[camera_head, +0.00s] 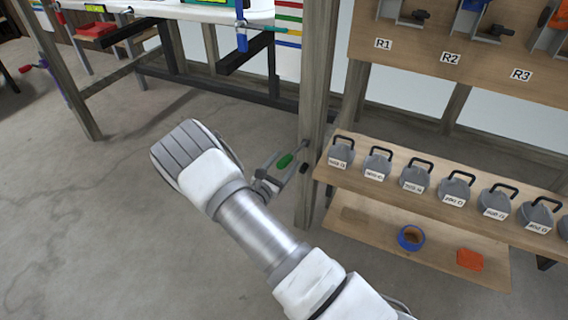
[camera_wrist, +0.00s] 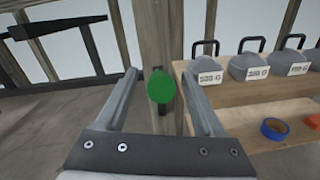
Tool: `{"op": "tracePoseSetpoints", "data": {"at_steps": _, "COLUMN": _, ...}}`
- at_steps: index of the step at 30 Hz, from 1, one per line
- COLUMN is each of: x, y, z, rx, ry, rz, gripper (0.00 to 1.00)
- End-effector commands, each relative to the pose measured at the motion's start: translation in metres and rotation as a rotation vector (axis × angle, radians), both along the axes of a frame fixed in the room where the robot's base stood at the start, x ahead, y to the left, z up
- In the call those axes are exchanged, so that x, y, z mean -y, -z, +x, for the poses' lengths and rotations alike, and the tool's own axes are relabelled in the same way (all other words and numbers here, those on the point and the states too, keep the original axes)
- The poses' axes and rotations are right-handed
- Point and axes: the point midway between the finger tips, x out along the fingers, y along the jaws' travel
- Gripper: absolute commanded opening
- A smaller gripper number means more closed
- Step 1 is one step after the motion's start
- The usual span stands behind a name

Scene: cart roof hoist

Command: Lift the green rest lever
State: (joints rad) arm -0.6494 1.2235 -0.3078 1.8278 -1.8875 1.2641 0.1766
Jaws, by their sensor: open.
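The green rest lever (camera_head: 285,161) is a short green grip beside a wooden post (camera_head: 316,110), low and left of the weight shelf. In the wrist view its round green end (camera_wrist: 161,86) faces the camera, in front of the post, and hides most of the lever behind it. My gripper (camera_wrist: 165,85) is open, with one finger on each side of the green end. Clear gaps show between the green end and both fingers. In the head view my arm reaches toward the lever, and its wrist partly hides the gripper.
A wooden shelf (camera_head: 450,222) right of the post holds several grey weights with black handles. A lower board carries a blue tape roll (camera_head: 411,238) and an orange block (camera_head: 470,260). A panel (camera_head: 480,65) labelled R1, R2, R3 stands above. Concrete floor at left is open.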

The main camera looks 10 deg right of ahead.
Motion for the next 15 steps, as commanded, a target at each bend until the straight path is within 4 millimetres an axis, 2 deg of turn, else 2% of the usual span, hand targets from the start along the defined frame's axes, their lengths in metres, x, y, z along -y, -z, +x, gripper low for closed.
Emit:
{"op": "tracePoseSetpoints", "data": {"at_steps": 5, "x": 0.0000, "y": -0.0002, "z": 0.0000, "rx": 0.000, "ry": 0.000, "rz": 0.000, "gripper": 0.69}}
{"op": "tracePoseSetpoints", "data": {"at_steps": 15, "x": -0.0002, "y": -0.0001, "z": -0.0003, "rx": 0.000, "ry": 0.000, "rz": 0.000, "gripper": 0.08}}
